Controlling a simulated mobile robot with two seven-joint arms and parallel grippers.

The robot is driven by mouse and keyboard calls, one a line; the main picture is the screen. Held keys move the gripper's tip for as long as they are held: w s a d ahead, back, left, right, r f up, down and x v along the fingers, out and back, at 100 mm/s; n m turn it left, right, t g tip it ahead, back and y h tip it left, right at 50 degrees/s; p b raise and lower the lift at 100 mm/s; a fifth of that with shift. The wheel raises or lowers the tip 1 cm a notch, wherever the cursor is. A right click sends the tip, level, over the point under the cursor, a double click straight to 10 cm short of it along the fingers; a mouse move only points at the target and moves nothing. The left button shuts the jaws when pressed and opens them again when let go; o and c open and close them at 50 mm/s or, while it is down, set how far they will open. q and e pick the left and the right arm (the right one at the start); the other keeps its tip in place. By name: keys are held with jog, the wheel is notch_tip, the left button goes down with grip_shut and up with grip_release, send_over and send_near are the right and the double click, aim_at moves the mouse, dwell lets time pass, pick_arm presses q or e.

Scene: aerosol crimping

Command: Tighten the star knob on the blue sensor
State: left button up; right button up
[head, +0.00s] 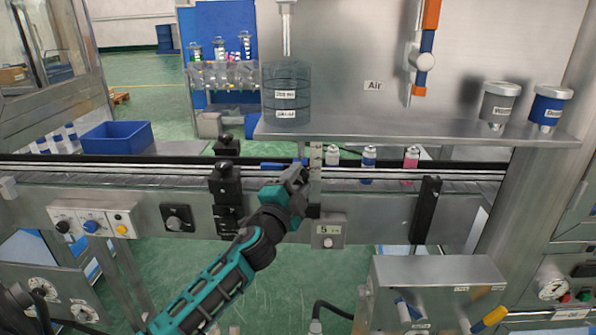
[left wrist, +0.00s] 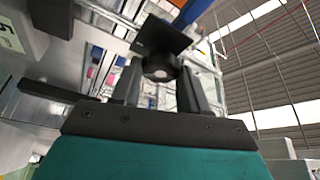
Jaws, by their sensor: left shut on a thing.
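My left gripper (head: 299,176) reaches up to the front rail of the conveyor, beside a pale upright post (head: 316,160). In the left wrist view my left gripper (left wrist: 160,76) has its two fingers on either side of a round black knob (left wrist: 160,66) and is shut on it. A dark flat plate (left wrist: 164,34) lies just beyond the knob. A blue bar (left wrist: 194,12) shows behind the plate; I cannot tell whether it is the sensor. In the head view a small blue part (head: 270,166) lies left of the gripper; the knob is hidden there. My right gripper is not visible.
Small cans (head: 369,157) stand on the conveyor (head: 450,174) right of the gripper. Black brackets stand on the rail, left (head: 224,182) and right (head: 425,208). A steel shelf (head: 400,132) overhangs the belt.

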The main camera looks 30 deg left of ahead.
pick_arm(q)
jog(key=m+g, duration=0.1)
jog(key=m, duration=0.2)
jog(key=m+g+h, duration=0.1)
jog(key=m, duration=0.2)
jog(key=shift+r, duration=0.1)
jog(key=shift+m, duration=0.4)
dwell(0.3)
jog(key=o, duration=1.1)
jog(key=shift+c, duration=0.2)
jog(key=s+d+r, duration=0.1)
jog(key=s+d, duration=0.1)
jog(key=s, duration=1)
jog(key=shift+s+b, duration=0.35)
jog(key=shift+b, duration=0.05)
